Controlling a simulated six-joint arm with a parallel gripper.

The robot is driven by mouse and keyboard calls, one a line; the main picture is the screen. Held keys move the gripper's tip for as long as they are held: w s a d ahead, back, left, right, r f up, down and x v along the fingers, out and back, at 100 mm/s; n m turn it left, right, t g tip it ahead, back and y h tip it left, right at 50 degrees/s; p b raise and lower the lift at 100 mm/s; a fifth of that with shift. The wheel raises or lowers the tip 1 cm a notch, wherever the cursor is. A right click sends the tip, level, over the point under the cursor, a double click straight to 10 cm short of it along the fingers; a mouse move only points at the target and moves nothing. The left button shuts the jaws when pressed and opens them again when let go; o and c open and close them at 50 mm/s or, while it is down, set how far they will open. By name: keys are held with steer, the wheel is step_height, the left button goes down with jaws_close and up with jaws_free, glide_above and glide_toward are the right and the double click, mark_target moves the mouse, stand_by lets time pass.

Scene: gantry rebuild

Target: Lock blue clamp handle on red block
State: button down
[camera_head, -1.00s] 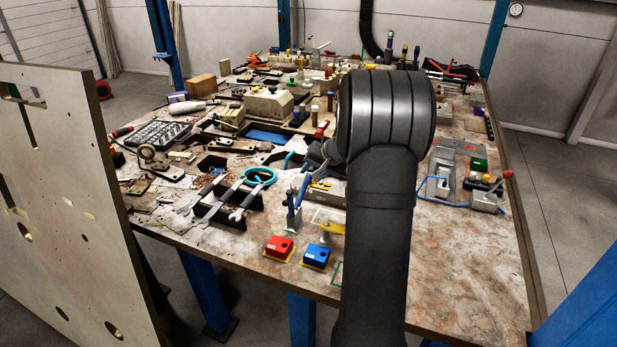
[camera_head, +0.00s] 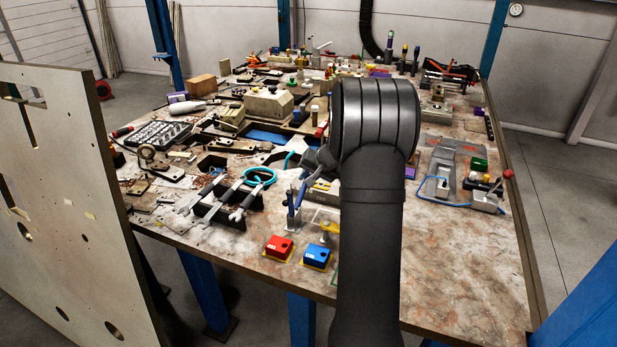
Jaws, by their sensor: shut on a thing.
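The blue clamp handle (camera_head: 300,193) rises at a slant from a small grey clamp base (camera_head: 294,217) near the front middle of the table. My gripper (camera_head: 314,168) is at the upper end of the handle and shut on it; the fingertips are small and partly hidden by my dark arm. A red block (camera_head: 279,247) sits on a yellow base at the table's front, in front of and slightly left of the clamp. I cannot tell from here whether the clamp touches any red block.
A blue block (camera_head: 316,256) stands right of the red block. A rack with wrenches (camera_head: 228,204) is left of the clamp. A yellow-topped stand (camera_head: 328,229) is close on its right. The front right table is clear.

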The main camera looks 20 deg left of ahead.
steer(key=shift+r, duration=0.1)
steer(key=shift+s+r+n+t, duration=0.4)
steer(key=shift+s+r+t, duration=0.35)
steer(key=shift+t, duration=0.25)
steer(key=shift+s+r+n+t, duration=0.4)
steer(key=shift+s+r+t, duration=0.15)
steer(key=shift+r+t, duration=0.4)
steer(key=shift+f, duration=0.1)
steer(key=c, duration=1.4)
jaws_free()
steer(key=shift+o, duration=0.2)
steer(key=v, duration=1.7)
steer(key=shift+s+d, duration=0.15)
steer(key=shift+d, duration=0.3)
steer(key=shift+f, duration=0.15)
steer(key=shift+c, duration=0.2)
